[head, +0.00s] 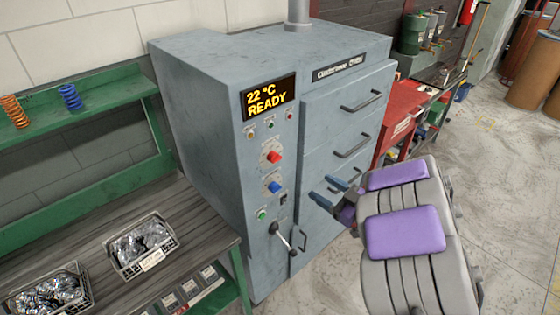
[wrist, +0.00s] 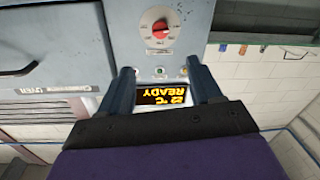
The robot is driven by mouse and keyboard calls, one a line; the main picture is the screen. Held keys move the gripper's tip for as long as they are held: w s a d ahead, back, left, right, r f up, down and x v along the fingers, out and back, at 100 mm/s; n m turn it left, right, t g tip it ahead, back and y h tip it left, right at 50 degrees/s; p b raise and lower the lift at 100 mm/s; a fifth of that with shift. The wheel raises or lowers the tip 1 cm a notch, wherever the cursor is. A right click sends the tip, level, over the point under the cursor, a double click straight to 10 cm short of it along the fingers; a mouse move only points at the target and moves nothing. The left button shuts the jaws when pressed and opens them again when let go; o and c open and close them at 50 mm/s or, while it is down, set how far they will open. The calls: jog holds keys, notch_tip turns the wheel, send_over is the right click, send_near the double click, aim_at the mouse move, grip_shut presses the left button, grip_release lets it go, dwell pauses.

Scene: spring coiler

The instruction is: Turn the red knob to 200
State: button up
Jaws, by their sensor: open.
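The red knob (head: 275,156) is on the narrow control side of the grey oven cabinet (head: 210,150), below the yellow-lettered display (head: 269,97) reading "22 °C READY". It also shows in the wrist view (wrist: 160,30), where the picture is upside down, on a white dial plate with markings too small to read. My gripper (head: 328,191) is open and empty, in front of the drawers and to the right of the red knob in the head view. In the wrist view my gripper's fingers (wrist: 161,76) straddle the display, with the knob beyond their tips and untouched.
Drawer handles (head: 352,147) project on the right face. A green-framed workbench (head: 105,245) with part bins stands at left.

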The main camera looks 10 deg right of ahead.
aim_at(275, 158)
jog(key=b+x, duration=0.2)
jog(key=x, duration=1.5)
jog(key=shift+b, duration=0.4)
jog(key=shift+a, duration=0.1)
jog(key=c, duration=1)
